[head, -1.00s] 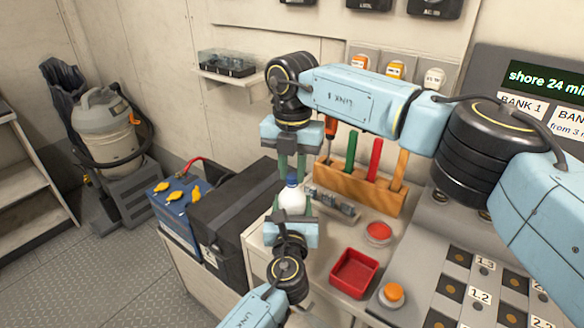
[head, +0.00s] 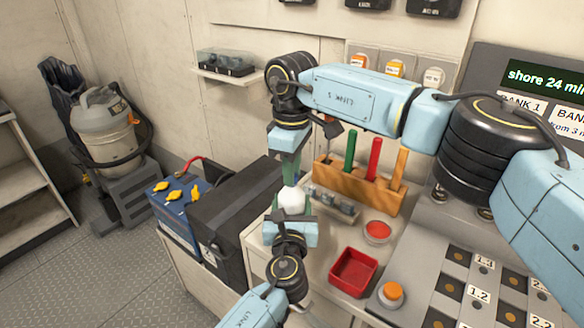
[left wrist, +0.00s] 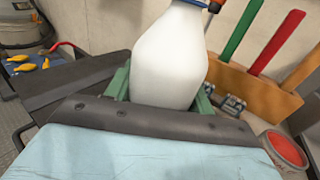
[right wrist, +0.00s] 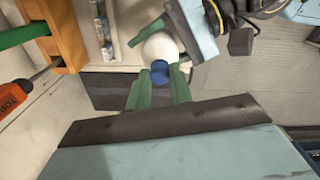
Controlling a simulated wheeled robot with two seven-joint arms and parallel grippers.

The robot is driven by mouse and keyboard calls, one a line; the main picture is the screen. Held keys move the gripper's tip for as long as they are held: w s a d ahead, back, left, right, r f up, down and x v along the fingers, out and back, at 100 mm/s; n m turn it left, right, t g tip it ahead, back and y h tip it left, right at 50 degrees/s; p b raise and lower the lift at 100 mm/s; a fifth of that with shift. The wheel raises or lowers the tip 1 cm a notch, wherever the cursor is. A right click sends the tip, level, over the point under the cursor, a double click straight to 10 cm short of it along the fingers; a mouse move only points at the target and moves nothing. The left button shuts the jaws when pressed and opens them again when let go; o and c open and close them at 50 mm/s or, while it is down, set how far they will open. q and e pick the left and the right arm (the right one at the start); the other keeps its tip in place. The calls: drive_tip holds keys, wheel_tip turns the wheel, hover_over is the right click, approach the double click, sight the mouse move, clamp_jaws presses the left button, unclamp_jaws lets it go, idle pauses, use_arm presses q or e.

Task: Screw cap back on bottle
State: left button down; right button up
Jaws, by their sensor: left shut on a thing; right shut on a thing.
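The white bottle (head: 291,201) stands upright at the near left end of the bench. My left gripper (head: 291,212) is shut on its body, and the bottle fills the middle of the left wrist view (left wrist: 168,60). The blue cap (right wrist: 159,72) sits at the bottle's neck in the right wrist view, with the white bottle (right wrist: 160,47) beyond it. My right gripper (right wrist: 159,88) is shut on the cap from above; in the head view its fingers mostly hide the cap. The threads between cap and neck are hidden, so I cannot tell how tightly it sits.
A wooden rack (head: 358,186) with coloured-handled tools stands behind the bottle. A red tray (head: 353,272), a red button (head: 377,231) and an orange button (head: 392,293) lie to the right. A black box (head: 235,215) and blue battery (head: 172,212) stand left.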

drive_tip(key=o, duration=0.9)
drive_tip(key=shift+r, duration=2.3)
drive_tip(key=shift+c, duration=0.2)
